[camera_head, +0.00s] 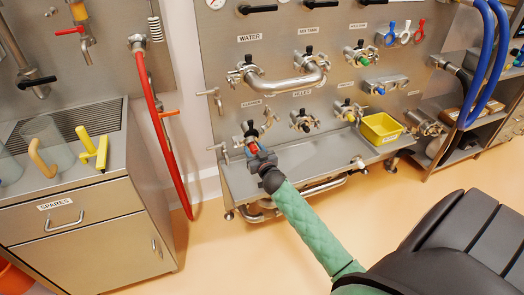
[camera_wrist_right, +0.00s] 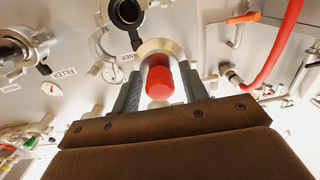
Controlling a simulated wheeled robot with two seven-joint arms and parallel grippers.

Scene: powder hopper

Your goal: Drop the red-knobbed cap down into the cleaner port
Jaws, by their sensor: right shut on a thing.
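The red-knobbed cap (camera_wrist_right: 158,82) is between the fingers of my right gripper (camera_wrist_right: 158,95) in the right wrist view, its red knob facing the camera and a pale metal rim beyond it. In the head view my right gripper (camera_head: 255,153) is at the panel's lower left, with the cap's red (camera_head: 252,147) showing at its tip. The cleaner port (camera_wrist_right: 126,12) shows in the wrist view as a dark round opening with a black rim, above and left of the cap in the picture. The cap appears apart from it. My left gripper is out of view.
The filler port (camera_head: 302,121) is right of the gripper. A steel tray ledge (camera_head: 320,157) runs below, with a yellow bin (camera_head: 381,128) at its right. A red hose (camera_head: 152,115) hangs left. The spares cabinet (camera_head: 90,215) stands further left.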

